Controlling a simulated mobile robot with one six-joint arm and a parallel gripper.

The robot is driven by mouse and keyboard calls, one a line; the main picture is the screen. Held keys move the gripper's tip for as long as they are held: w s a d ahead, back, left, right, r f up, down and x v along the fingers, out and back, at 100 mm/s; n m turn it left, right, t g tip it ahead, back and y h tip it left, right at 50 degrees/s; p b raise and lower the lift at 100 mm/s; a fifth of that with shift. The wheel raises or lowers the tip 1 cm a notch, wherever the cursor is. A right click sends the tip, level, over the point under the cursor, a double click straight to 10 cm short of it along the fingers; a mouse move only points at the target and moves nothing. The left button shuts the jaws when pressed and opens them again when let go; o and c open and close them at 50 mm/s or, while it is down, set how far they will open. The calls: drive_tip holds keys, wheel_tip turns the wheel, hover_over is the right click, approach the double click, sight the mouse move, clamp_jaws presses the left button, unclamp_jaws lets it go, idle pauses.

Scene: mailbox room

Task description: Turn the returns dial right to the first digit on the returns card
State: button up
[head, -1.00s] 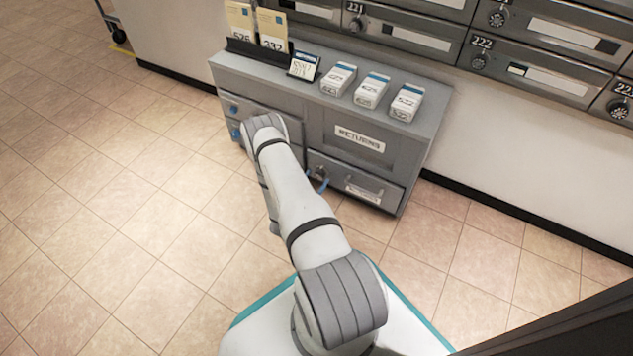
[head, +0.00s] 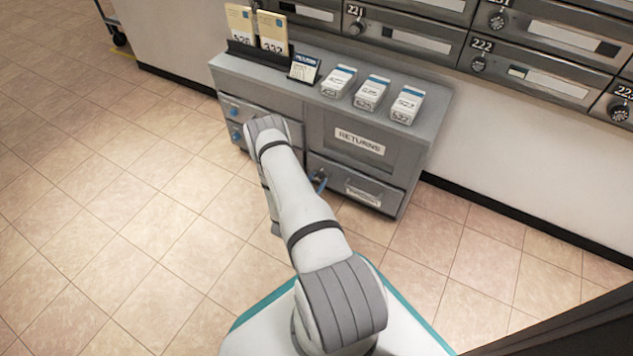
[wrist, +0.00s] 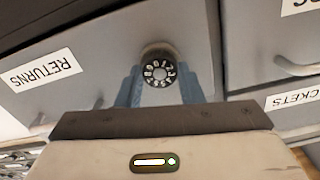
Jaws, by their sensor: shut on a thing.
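The returns dial (wrist: 158,66) is a round black knob with white digits, on the grey front beside the RETURNS label (wrist: 43,71) in the wrist view. My gripper (wrist: 160,78) has its blue fingers on both sides of the dial and is shut on it. The digits are too small to read surely.
The grey cabinet (head: 439,107) carries two tall cream cards (head: 272,33) and three white-and-blue boxes (head: 371,93). Drawers with blue knobs (head: 235,112) are at its left. Mailboxes (head: 540,72) line the wall above.

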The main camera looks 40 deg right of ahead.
drive_tip(key=shift+m, duration=0.3)
drive_tip(key=m+p, duration=0.1)
drive_tip(key=m, duration=0.3)
drive_tip(key=shift+a+m+p, duration=0.1)
drive_tip(key=shift+m+p, duration=0.2)
drive_tip(key=m+p, duration=0.1)
drive_tip(key=m, duration=0.4)
drive_tip(key=shift+m+p, duration=0.3)
drive_tip(key=m+p, duration=0.1)
drive_tip(key=m, duration=0.4)
drive_tip(key=shift+p, duration=0.4)
drive_tip(key=shift+f+m+p, duration=0.15)
drive_tip(key=shift+m+p, duration=0.55)
drive_tip(key=shift+m, duration=1.6)
drive_tip(key=o, duration=1)
